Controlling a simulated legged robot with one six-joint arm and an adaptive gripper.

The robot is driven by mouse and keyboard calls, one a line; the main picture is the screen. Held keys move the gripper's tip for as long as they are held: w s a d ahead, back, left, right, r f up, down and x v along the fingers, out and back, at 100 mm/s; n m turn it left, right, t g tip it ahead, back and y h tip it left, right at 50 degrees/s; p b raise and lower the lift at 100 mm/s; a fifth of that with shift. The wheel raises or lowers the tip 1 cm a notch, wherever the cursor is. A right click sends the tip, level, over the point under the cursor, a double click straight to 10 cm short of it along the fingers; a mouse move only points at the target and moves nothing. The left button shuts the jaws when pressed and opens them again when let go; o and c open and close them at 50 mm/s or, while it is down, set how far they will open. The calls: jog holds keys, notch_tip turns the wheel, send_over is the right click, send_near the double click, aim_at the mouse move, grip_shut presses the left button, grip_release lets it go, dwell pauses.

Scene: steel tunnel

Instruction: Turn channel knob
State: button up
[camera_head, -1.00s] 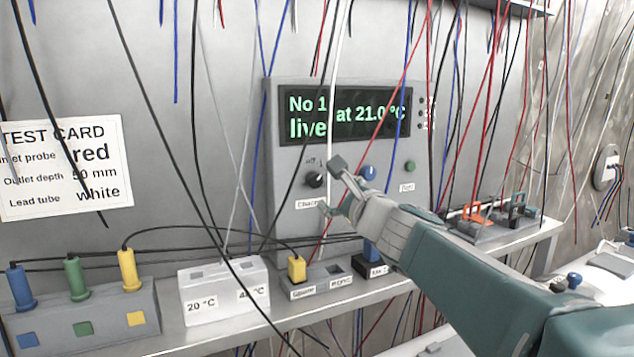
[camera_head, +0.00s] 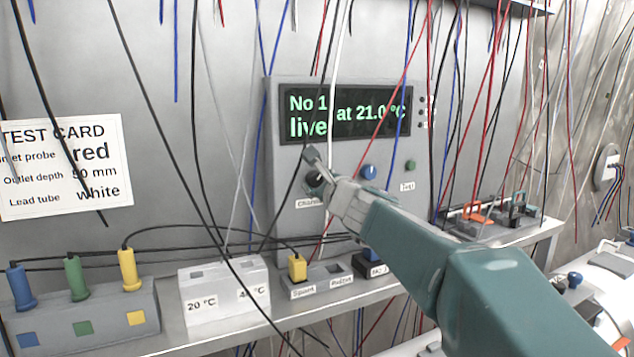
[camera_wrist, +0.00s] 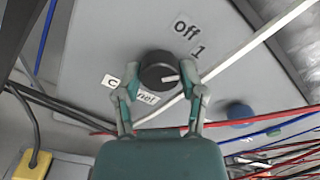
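The black channel knob (camera_wrist: 152,66) is on the grey instrument panel, with a white pointer mark toward the right of the wrist picture. The labels "off" (camera_wrist: 187,27) and "1" (camera_wrist: 197,51) are beside it. My gripper (camera_wrist: 160,77) has its two fingers spread either side of the knob; firm contact is not clear. In the head view my gripper (camera_head: 316,168) partly covers the knob (camera_head: 313,181) and its "Channel" label (camera_head: 308,203). The display (camera_head: 345,112) reads "No 1 live at 21.0 °C", crossed by cables.
A blue knob (camera_head: 368,172) and green button (camera_head: 410,166) are to the right on the panel. White and red cables hang in front of it. Below are a yellow plug (camera_head: 297,267) and a white block (camera_head: 222,290) on the shelf. A test card (camera_head: 65,165) hangs left.

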grip_shut()
jog(key=shift+m, duration=0.3)
jog(key=m, duration=0.3)
jog(key=shift+a, duration=0.1)
jog(key=shift+m, duration=2)
jog(key=o, duration=0.9)
grip_release()
jog(key=shift+c, duration=0.2)
